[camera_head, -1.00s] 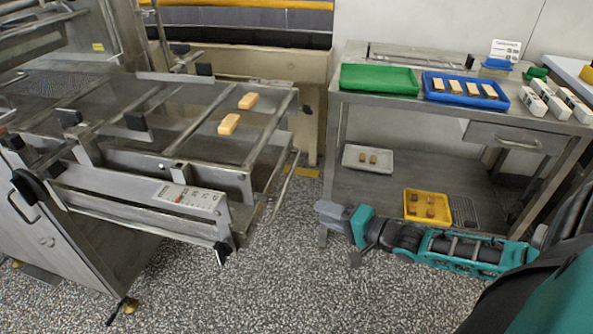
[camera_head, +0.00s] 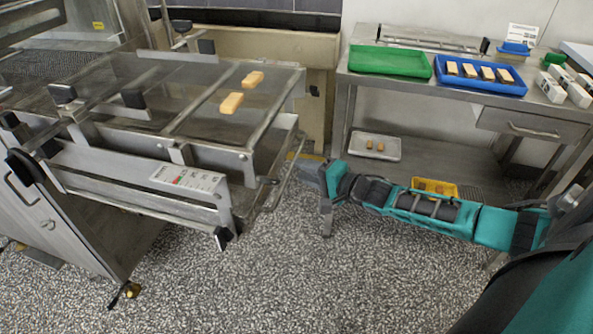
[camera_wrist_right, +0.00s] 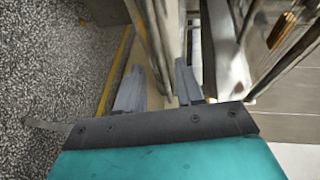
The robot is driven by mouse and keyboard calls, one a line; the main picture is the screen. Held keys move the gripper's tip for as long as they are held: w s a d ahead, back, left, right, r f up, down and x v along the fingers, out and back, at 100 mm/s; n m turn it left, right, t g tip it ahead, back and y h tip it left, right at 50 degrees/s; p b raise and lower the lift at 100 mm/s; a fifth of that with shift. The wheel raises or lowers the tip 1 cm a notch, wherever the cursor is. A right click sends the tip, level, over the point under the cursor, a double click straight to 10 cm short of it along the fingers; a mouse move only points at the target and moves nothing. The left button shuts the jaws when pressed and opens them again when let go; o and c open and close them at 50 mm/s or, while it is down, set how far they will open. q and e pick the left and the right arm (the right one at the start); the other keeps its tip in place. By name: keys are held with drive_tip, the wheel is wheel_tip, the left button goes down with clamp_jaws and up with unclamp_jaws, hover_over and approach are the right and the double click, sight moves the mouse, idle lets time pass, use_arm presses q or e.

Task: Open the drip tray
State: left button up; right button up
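The drip tray (camera_head: 262,192) appears as the metal tray under the mesh belt end of the machine, with a thin bar handle (camera_head: 284,176) along its right end. My right gripper (camera_head: 308,174) reaches in from the right and is just right of that handle. In the right wrist view my gripper (camera_wrist_right: 158,72) shows two grey fingers standing apart with a gap between them. A metal bar (camera_wrist_right: 152,40) runs ahead of the gap; I cannot tell if it touches a finger. My left gripper is not in view.
Two orange bars (camera_head: 231,104) lie on the mesh. A steel table (camera_head: 420,95) at right holds a green tray (camera_head: 389,60) and a blue tray (camera_head: 480,88). A white tray (camera_head: 374,152) and a yellow tray (camera_head: 446,186) are on its lower shelf. The speckled floor (camera_head: 330,285) is clear.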

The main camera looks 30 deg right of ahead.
drive_tip(key=shift+b+x, duration=0.3)
drive_tip(key=shift+x, duration=1.4)
clamp_jaws()
